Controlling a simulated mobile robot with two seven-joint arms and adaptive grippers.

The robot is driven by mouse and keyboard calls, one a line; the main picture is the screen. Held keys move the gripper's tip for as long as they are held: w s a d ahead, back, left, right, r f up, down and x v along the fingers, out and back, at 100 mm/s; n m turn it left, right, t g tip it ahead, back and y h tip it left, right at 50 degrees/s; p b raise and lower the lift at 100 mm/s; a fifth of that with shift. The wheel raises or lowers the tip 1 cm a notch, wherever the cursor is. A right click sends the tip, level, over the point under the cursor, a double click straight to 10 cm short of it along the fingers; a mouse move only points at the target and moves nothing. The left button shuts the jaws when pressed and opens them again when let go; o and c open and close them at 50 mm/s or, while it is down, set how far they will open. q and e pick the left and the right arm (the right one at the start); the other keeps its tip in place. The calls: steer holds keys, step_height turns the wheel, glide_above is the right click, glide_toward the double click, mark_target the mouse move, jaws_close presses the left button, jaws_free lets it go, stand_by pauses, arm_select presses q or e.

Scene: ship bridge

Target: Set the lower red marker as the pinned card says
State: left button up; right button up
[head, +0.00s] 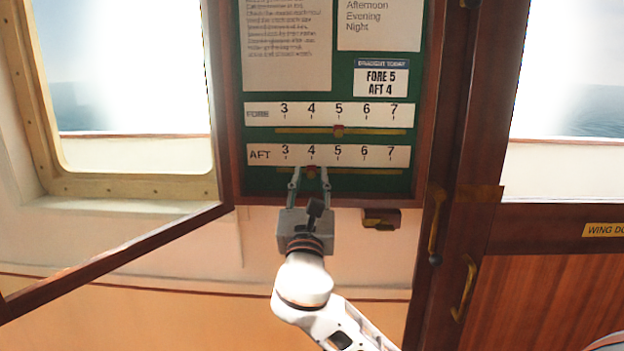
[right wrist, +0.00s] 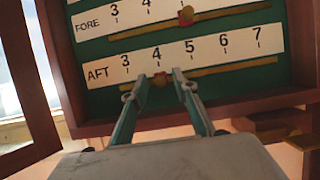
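The pinned card (head: 380,82) reads FORE 5, AFT 4. The lower red marker (head: 311,171) sits on the brass rail under the AFT scale (head: 340,155), below the 4. In the right wrist view the lower red marker (right wrist: 162,80) shows between the fingertips. My right gripper (head: 310,172) reaches up from below, with one finger on each side of the marker. Its fingers look apart, with a small gap beside the marker; contact is not clear. The right gripper (right wrist: 160,84) also shows in the right wrist view. My left gripper is not in view.
The upper red marker (head: 338,130) is on the FORE rail below the 5. The green board has a raised wooden frame (head: 436,120). An open framed door (head: 120,258) hangs at left. A small wooden block (head: 381,218) sits below the board, right of my gripper.

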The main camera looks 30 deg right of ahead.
steer(key=v, duration=1.2)
steer(key=shift+f, duration=0.1)
stand_by(0.4)
steer(key=a+f+m+g+y, duration=0.25)
steer(key=f+m+y, duration=0.2)
steer(key=f, duration=1.15)
steer(key=a+f+m+g+y, duration=0.25)
steer(key=f+y, duration=0.35)
steer(key=f, duration=0.9)
steer(key=s+a+f+m+g+y, duration=0.1)
steer(key=s+f+m+g+y, duration=0.2)
steer(key=s+f+m, duration=1.5)
step_height(320, 180, down, 3)
steer(key=shift+f+m+y, duration=0.1)
steer(key=shift+m+y, duration=0.2)
steer(key=shift+y, duration=0.15)
